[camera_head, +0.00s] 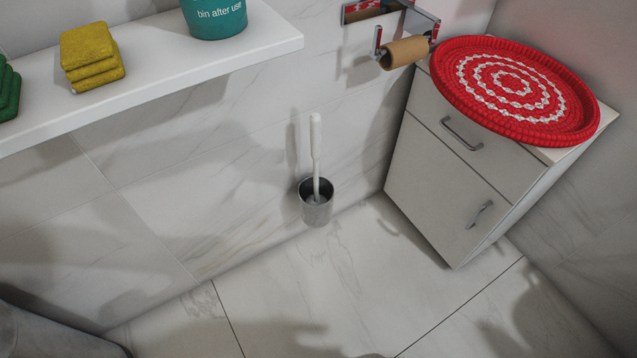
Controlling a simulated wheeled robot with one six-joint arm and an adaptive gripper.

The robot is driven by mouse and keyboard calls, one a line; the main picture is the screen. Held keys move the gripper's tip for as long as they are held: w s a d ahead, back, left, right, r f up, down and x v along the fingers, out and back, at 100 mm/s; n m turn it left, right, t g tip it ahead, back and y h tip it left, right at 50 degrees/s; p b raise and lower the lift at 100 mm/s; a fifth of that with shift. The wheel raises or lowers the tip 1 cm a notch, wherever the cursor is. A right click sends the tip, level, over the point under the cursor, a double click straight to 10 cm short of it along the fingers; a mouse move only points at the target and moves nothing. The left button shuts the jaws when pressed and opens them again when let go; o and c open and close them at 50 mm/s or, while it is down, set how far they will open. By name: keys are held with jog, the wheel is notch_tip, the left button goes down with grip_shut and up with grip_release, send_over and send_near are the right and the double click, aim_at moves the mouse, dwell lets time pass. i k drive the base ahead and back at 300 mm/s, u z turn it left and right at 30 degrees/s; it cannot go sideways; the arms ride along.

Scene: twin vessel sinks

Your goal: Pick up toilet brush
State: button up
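The toilet brush (315,140) has a white handle that stands upright. Its lower end is inside a round grey metallic holder (317,212), so the bristle head is hidden. The holder is close to the marble-look tiled wall, low down by the floor. My gripper does not show in the head view.
A white drawer cabinet (450,190) stands to the right with a red and white round woven tray (515,125) on top. A toilet roll holder with a cardboard tube (404,52) is above. A white shelf (160,75) at upper left holds yellow cloths (91,58) and a teal bin (214,18).

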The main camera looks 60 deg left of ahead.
aim_at(316, 118)
jog(key=u, duration=0.9)
jog(key=i, duration=0.85)
jog(key=u, duration=1)
